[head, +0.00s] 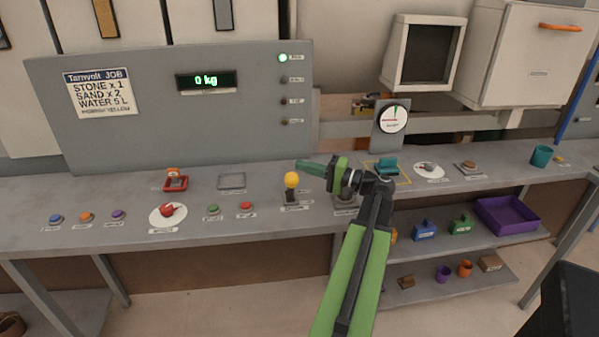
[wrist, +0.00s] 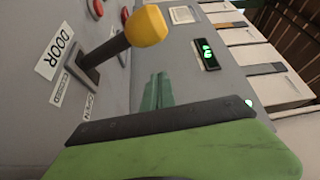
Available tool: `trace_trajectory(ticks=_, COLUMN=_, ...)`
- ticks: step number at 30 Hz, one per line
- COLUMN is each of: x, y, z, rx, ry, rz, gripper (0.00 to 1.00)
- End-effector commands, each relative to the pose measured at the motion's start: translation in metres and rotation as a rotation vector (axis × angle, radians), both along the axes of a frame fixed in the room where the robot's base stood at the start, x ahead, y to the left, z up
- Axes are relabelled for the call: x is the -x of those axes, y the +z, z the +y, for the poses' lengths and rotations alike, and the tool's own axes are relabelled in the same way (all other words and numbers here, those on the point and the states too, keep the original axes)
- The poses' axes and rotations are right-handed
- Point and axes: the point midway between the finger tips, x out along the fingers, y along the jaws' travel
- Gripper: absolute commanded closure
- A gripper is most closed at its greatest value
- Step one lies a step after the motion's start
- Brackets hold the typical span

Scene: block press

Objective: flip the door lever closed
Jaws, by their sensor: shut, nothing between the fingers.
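The door lever has a dark shaft and a yellow knob (head: 291,180). It stands up from a slot on the grey bench, left of my arm. In the wrist view the yellow knob (wrist: 146,26) is close and large, beside a DOOR label (wrist: 60,50) and an OPEN label (wrist: 88,107). Which end the lever leans to is hard to tell. My gripper (head: 303,167) is shut and empty, its teal fingers pointing left, just above and right of the knob. In the wrist view the fingertips (wrist: 158,80) are apart from the knob.
A red knob on a white dial (head: 168,214) and several coloured buttons sit left of the lever. A grey panel with a green display (head: 206,80) stands behind. A gauge (head: 393,119) and a teal object (head: 386,165) are to the right.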

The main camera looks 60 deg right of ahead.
Motion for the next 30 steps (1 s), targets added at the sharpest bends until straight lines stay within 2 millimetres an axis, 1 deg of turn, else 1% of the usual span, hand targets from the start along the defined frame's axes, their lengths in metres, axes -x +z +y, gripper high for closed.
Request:
trace_trajectory(ticks=1, x=0.016, y=-0.004, z=-0.002, rx=0.000, ry=-0.006, rz=-0.001, gripper=1.00)
trace_trajectory(ticks=6, x=0.053, y=-0.007, z=-0.009, rx=0.000, ry=-0.005, rz=0.000, gripper=1.00)
trace_trajectory(ticks=9, x=0.069, y=-0.008, z=-0.012, rx=0.000, ry=-0.003, rz=-0.001, gripper=1.00)
trace_trajectory(ticks=12, x=0.078, y=-0.009, z=-0.014, rx=-0.001, ry=-0.002, rz=-0.001, gripper=1.00)
trace_trajectory(ticks=17, x=0.084, y=-0.009, z=-0.015, rx=-0.001, ry=-0.001, rz=-0.001, gripper=1.00)
trace_trajectory(ticks=30, x=0.083, y=-0.009, z=-0.014, rx=-0.001, ry=0.000, rz=-0.001, gripper=1.00)
